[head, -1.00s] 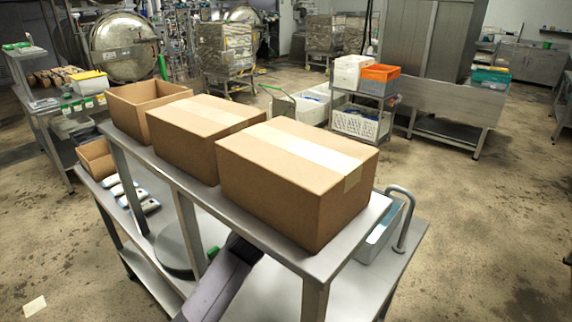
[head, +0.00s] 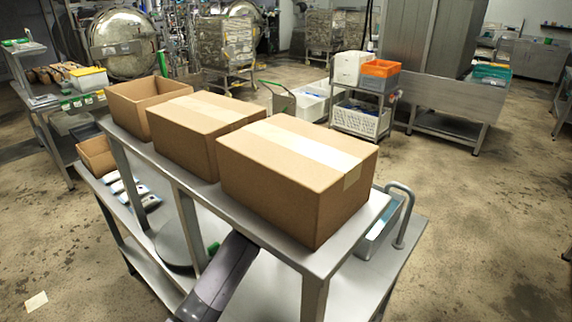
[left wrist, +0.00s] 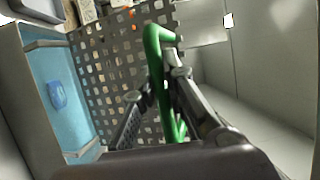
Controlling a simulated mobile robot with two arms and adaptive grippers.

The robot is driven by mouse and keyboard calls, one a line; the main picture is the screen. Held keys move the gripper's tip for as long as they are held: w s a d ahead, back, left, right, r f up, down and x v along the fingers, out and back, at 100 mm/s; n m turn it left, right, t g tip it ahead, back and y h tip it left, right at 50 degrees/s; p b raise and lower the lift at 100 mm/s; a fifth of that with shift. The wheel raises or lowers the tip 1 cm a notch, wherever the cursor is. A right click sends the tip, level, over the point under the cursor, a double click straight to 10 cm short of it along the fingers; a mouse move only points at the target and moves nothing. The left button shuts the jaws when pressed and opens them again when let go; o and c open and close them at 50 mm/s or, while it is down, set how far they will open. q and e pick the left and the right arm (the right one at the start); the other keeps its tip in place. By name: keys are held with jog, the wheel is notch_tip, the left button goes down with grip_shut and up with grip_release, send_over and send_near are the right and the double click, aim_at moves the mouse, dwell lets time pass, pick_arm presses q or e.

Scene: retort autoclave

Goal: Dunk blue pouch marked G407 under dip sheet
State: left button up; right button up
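In the left wrist view a grey perforated dip sheet (left wrist: 100,62) with a green handle (left wrist: 152,38) stands beside a basin of pale blue water (left wrist: 38,50). A small blue item (left wrist: 57,96) shows in the water; I cannot read any marking, so I cannot tell if it is pouch G407. My left gripper (left wrist: 166,78) has its fingers around the green handle and looks shut on it. In the head view the basin (head: 388,226) is partly hidden behind the shelf, and my left gripper is hidden under it. My right gripper is not in view.
Three cardboard boxes (head: 297,170) stand on the raised shelf (head: 345,250) above the bench. Several pale pouches (head: 135,192) lie on the bench at left, near a small open box (head: 97,158). A curved grey pipe (head: 405,210) rises beside the basin. The floor at right is clear.

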pick_arm(q)
grip_shut()
dwell(0.3)
jog(key=shift+w+d, duration=0.1)
jog(key=shift+m+g, duration=0.3)
jog(key=shift+g, duration=0.3)
jog(key=w+d+r, duration=0.1)
jog(key=w, duration=0.1)
jog(key=w+d+r, duration=0.1)
jog(key=w+d, duration=0.1)
jog(key=w+d+b, duration=0.1)
jog(key=w, duration=0.1)
jog(key=shift+w+d+r, duration=0.35)
jog(key=shift+r, duration=0.05)
jog(key=w+d+b, duration=0.1)
jog(key=b, duration=0.1)
jog(key=w+d+b, duration=0.1)
jog(key=w+b, duration=0.1)
jog(key=shift+w+d+f+b, duration=0.15)
jog(key=shift+d+f+b, duration=0.15)
jog(key=shift+f+b, duration=0.1)
jog(key=shift+w+d+b, duration=0.4)
jog(key=shift+w+b, duration=0.2)
jog(key=shift+b, duration=0.35)
